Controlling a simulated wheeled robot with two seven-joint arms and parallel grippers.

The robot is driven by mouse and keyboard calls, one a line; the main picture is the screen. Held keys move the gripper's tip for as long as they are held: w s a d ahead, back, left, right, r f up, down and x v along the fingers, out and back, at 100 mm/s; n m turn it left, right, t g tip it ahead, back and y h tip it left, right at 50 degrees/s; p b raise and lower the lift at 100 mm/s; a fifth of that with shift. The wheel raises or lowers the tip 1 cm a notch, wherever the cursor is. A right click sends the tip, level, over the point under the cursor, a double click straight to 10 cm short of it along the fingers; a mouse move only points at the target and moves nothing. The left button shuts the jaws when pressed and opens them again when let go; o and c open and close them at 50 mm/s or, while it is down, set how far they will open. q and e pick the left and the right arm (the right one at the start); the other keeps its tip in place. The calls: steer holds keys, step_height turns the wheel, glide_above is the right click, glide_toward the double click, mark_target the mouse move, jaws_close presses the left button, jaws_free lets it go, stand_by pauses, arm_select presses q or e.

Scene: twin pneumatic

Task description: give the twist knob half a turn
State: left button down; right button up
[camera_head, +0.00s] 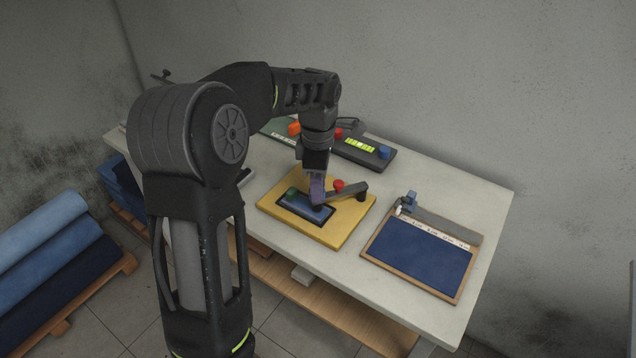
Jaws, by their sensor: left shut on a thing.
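A yellow board (335,237) lies on the table and carries a dark inset plate (300,208) with a green part (291,194) at its left end. A grey bar (343,191) reaches over the board from a dark post at its right. A red knob (338,185) stands behind the bar. My left gripper (317,199) points down over the plate, at the bar's left end. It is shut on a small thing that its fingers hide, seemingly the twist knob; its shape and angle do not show. My right gripper is out of view.
A wood-framed blue panel (421,256) with a small blue clamp (409,201) lies to the right. Behind the board is a dark box with a blue knob (384,152) and yellow-green display (359,145). An orange block (293,128) is at the back left. Fabric rolls (45,245) lie left of the table.

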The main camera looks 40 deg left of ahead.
arm_select(q)
steer(key=shift+n, duration=1.1)
steer(key=c, duration=1)
jaws_free()
step_height(320, 180, up, 8)
steer(key=shift+f, duration=0.1)
